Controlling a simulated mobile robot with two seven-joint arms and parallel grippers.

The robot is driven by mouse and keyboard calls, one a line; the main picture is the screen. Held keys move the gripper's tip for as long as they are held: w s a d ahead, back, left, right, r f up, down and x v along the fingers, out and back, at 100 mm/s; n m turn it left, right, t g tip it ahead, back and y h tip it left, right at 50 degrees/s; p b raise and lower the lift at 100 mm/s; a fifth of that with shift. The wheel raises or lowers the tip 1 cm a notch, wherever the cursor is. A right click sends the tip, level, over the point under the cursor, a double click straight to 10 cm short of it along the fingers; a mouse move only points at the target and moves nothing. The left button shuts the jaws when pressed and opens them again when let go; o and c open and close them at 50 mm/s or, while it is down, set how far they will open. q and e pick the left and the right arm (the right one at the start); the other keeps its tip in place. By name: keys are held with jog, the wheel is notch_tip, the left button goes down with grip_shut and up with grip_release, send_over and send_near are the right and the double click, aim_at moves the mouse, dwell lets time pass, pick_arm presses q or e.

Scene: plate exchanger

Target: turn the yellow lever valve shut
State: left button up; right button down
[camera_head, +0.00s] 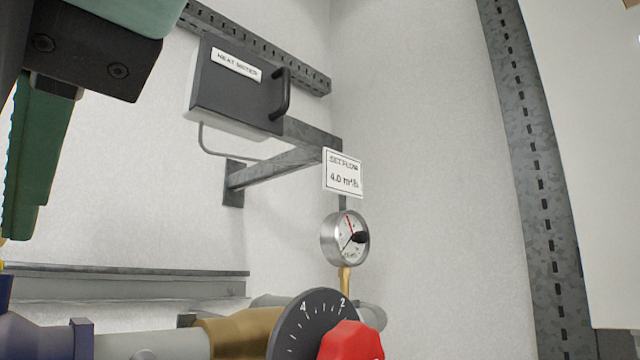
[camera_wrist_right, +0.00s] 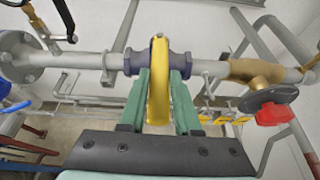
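The yellow lever (camera_wrist_right: 158,85) runs up and down the right wrist view, across the line of the grey pipe, in front of the dark blue valve body (camera_wrist_right: 180,62). My right gripper (camera_wrist_right: 160,78) has one green finger close along each side of the lever and looks shut on it; the contact faces are hidden. In the head view a green-fingered gripper (camera_head: 22,235), which fits my right one, points down at the upper left. Below it, the blue valve body (camera_head: 8,315) shows at the left edge. The lever is almost wholly out of that view. My left gripper is not seen.
A red knob (camera_head: 350,342) with a black dial (camera_head: 305,318) is on the pipe right of the valve. A pressure gauge (camera_head: 345,238) stands behind it. A heat meter box (camera_head: 235,90) hangs on the wall. A pipe flange (camera_wrist_right: 20,58) is left of the valve.

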jog(key=c, duration=0.6)
grip_release()
jog(key=shift+s+a, duration=0.15)
jog(key=shift+s, duration=0.2)
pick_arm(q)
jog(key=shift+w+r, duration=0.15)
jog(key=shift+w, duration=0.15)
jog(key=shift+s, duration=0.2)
pick_arm(e)
jog(key=v, duration=1.2)
jog(key=shift+w+d+r, duration=0.1)
jog(key=shift+w+d, duration=0.15)
jog(key=shift+d, duration=0.1)
jog(key=shift+w, duration=0.1)
